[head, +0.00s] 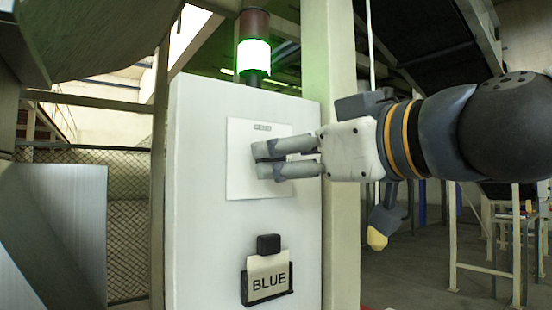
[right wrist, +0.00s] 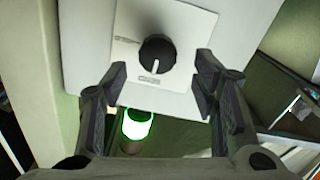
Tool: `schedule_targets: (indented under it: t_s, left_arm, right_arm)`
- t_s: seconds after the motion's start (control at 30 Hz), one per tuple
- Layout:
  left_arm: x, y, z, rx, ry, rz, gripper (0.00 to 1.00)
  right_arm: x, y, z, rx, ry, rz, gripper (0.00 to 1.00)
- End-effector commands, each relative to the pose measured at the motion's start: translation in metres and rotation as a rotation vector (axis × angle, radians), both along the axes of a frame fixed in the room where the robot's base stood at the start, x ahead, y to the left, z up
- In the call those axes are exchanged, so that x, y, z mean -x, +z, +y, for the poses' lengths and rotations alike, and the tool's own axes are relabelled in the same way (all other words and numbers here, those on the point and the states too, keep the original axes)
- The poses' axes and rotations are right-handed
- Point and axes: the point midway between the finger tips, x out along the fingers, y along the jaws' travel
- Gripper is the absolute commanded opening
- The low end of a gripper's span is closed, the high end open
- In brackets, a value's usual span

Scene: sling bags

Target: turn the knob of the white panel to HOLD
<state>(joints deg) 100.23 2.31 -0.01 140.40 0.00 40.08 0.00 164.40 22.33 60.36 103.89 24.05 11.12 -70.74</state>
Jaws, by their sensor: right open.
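The white panel (head: 238,182) is a square plate on the front of a tall white cabinet. In the right wrist view the panel (right wrist: 190,22) carries a round black knob (right wrist: 157,56) with a white pointer line. The line points down in that view, toward a small label (right wrist: 147,79); another label (right wrist: 128,41) is at the left. I cannot read either. My right gripper (head: 259,160) is open in front of the panel, and its fingers hide the knob in the head view. In the right wrist view the gripper (right wrist: 160,70) has its fingertips apart, either side of the knob, with nothing held.
A stack light (head: 254,52) glows green on top of the cabinet (head: 200,225). Below the panel is a dark holder with a card reading BLUE (head: 269,281). A pale post (head: 343,235) stands at the cabinet's right, and wire mesh fence (head: 128,180) is at the left.

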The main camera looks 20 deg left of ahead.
Motion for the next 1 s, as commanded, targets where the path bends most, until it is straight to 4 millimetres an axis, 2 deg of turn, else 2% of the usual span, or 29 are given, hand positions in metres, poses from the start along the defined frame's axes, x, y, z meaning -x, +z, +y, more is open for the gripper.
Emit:
schedule_targets:
  t_s: [0.03, 0.2, 0.53, 0.57, 0.77, 1.0]
  left_arm:
    - [0.003, -0.003, 0.0, 0.0, 0.0, 0.01, 0.68]
    - [0.003, -0.004, 0.0, 0.001, 0.0, 0.013, 0.68]
    - [0.003, -0.003, 0.0, 0.0, 0.0, 0.012, 0.68]
    - [0.003, -0.003, 0.0, 0.0, 0.0, 0.012, 0.68]
    - [0.003, -0.003, 0.0, 0.0, 0.0, 0.012, 0.68]
    - [0.002, -0.002, 0.0, 0.0, 0.0, 0.008, 0.68]
  right_arm:
    - [-0.009, -0.004, 0.01, 0.001, 0.001, 0.008, 0.54]
    - [-0.025, -0.002, 0.031, 0.0, 0.0, 0.003, 0.54]
    - [-0.029, 0.0, 0.037, -0.001, 0.0, 0.001, 0.54]
    - [-0.029, 0.0, 0.037, -0.001, 0.0, 0.001, 0.52]
    - [-0.029, 0.0, 0.037, 0.0, 0.0, 0.0, 0.06]
    - [-0.028, 0.0, 0.037, -0.006, 0.0, 0.007, 0.05]
